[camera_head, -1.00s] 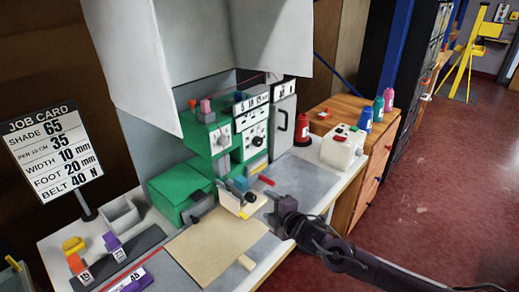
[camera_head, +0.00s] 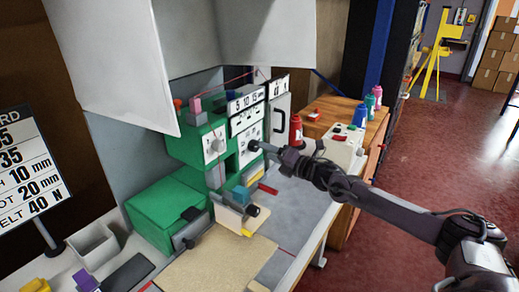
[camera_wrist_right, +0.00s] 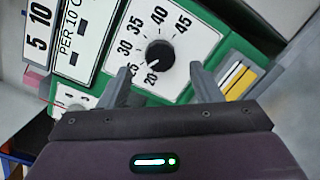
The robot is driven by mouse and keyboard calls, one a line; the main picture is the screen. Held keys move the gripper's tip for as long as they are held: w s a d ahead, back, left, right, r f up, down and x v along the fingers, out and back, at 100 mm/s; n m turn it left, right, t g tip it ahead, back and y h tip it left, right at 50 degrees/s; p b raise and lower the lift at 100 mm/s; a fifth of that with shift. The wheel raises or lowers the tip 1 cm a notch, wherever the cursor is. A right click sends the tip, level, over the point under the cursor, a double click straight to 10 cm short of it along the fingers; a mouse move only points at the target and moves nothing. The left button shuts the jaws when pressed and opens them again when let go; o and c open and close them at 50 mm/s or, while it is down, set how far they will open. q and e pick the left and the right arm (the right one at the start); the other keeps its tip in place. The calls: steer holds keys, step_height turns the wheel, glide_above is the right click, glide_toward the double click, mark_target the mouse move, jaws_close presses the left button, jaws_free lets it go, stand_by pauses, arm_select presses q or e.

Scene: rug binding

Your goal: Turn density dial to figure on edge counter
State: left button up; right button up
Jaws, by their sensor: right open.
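The density dial is a black knob (camera_wrist_right: 160,53) on a white plate marked 20 to 45, beside a "PER 10 C…" label in the right wrist view. Its white mark points close to 20. In the head view the dial's white plate (camera_head: 247,157) is on the green machine's front, partly hidden by my gripper. My right gripper (camera_head: 262,147) is at the dial; in the wrist view its open fingers (camera_wrist_right: 160,78) are either side of the knob's lower part, apart from it. The white number strip (camera_head: 245,101) reads 5 10 15. My left gripper is out of view.
The job card (camera_head: 25,165) is partly cut off; a 35 shows on it. A second dial (camera_head: 214,145) is left of the density dial. A red bottle (camera_head: 296,130) and a white box (camera_head: 342,147) stand right of the machine. The grey worktop (camera_head: 300,200) below my arm is largely clear.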

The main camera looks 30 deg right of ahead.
mark_target(257, 147)
steer(key=x, duration=0.4)
steer(key=shift+w, duration=0.2)
steer(key=shift+c, duration=0.9)
steer(key=c, duration=0.8)
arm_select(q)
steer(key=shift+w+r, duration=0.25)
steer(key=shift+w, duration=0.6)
